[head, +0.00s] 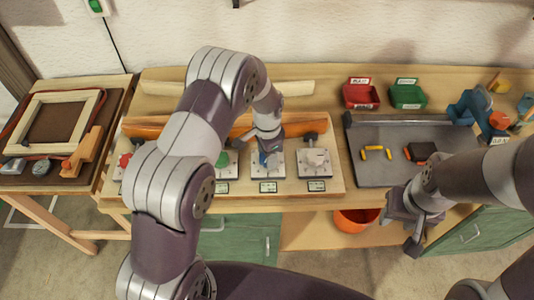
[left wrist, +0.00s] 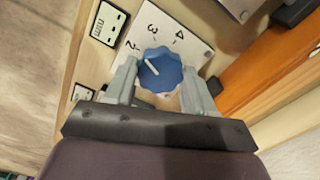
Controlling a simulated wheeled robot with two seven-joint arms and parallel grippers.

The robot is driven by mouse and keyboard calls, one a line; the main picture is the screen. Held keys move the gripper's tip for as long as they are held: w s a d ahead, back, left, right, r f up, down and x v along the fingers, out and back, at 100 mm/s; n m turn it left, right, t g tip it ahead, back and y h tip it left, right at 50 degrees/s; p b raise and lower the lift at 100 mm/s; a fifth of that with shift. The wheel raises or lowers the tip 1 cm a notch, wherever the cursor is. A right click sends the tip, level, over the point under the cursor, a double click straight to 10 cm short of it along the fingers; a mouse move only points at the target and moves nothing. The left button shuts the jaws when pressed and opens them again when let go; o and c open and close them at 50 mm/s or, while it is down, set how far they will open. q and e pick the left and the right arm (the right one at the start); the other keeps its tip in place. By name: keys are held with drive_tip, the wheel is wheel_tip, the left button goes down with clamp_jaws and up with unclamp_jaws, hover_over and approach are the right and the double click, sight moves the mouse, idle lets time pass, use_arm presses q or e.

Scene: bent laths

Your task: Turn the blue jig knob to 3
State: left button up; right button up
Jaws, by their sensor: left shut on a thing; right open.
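The blue jig knob (left wrist: 166,66) sits on a white plate (left wrist: 181,38) with the numbers 2, 3 and 4 in view. Its white pointer line points up-left in the left wrist view, roughly towards the 2. My left gripper (left wrist: 160,84) is shut on the knob, one finger on each side of it. In the head view my left gripper (head: 267,145) comes down over the knob and hides most of it. My right gripper (head: 412,222) is open and empty, in front of the bench edge at the right.
A green knob (head: 222,159) stands left of the blue one, a pale grey knob (head: 314,157) right of it. An orange bent lath (head: 160,127) lies behind them. A grey mat (head: 376,171) holds yellow pieces. Red (head: 361,95) and green (head: 408,96) bins stand behind it.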

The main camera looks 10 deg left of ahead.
use_arm(q)
drive_tip(key=shift+w+r+m, duration=0.1)
drive_tip(key=shift+m, duration=1)
drive_tip(key=shift+w+r+m, duration=0.1)
drive_tip(key=shift+m, duration=1)
drive_tip(key=o, duration=1)
drive_tip(key=shift+d, duration=0.1)
drive_tip(key=shift+f, duration=0.15)
drive_tip(key=shift+s, duration=0.1)
drive_tip(key=shift+r+b, duration=0.3)
wheel_tip(320, 180, up, 12)
drive_tip(key=shift+r+b, duration=0.1)
drive_tip(key=shift+b, duration=1)
